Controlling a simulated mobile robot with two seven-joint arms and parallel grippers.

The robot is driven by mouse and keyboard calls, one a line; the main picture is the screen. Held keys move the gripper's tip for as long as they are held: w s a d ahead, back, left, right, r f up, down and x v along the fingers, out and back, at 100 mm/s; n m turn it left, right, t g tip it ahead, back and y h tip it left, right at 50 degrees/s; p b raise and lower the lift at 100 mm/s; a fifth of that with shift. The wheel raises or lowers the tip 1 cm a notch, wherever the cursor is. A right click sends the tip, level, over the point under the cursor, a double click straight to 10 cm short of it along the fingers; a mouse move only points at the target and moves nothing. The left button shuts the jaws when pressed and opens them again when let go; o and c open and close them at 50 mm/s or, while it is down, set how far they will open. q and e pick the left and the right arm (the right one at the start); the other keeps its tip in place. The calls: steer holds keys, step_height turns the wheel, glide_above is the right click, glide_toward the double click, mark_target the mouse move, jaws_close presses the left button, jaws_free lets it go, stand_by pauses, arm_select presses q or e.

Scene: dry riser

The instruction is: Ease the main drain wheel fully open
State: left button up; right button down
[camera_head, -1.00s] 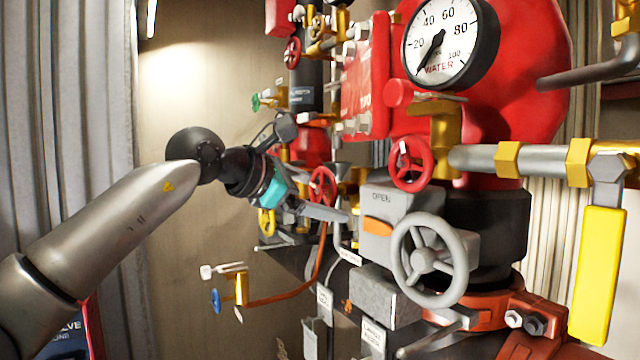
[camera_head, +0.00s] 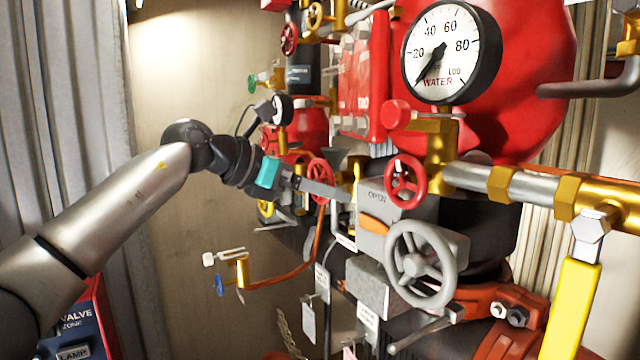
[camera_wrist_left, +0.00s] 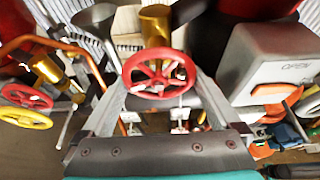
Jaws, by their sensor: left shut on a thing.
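A red handwheel (camera_head: 320,167) stands left of the grey OPEN box in the head view; it also shows between my fingers in the wrist view (camera_wrist_left: 158,76). No readable label tells me it is the main drain wheel. My left gripper (camera_head: 343,195) reaches in from the left, and its long fingers lie across the front of this wheel. In the wrist view the fingers (camera_wrist_left: 160,84) lie on either side of the red rim, shut on it. The wheel's lower part is partly hidden by the fingers. My right gripper is not in view.
Close on the right are a grey OPEN box (camera_head: 382,206), a grey handwheel (camera_head: 418,263) and another red wheel (camera_head: 404,181). A yellow lever (camera_head: 568,315) hangs at right. A copper pipe (camera_head: 300,277) with a blue-handled valve runs below my arm. A yellow wheel (camera_wrist_left: 24,118) is at left.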

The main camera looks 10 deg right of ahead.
arm_select(q)
steer(key=shift+f, duration=0.1)
steer(key=o, duration=0.9)
steer(key=shift+o, duration=0.2)
steer(key=b+v, duration=0.4)
steer(key=v, duration=1.1)
steer(key=shift+a, duration=0.15)
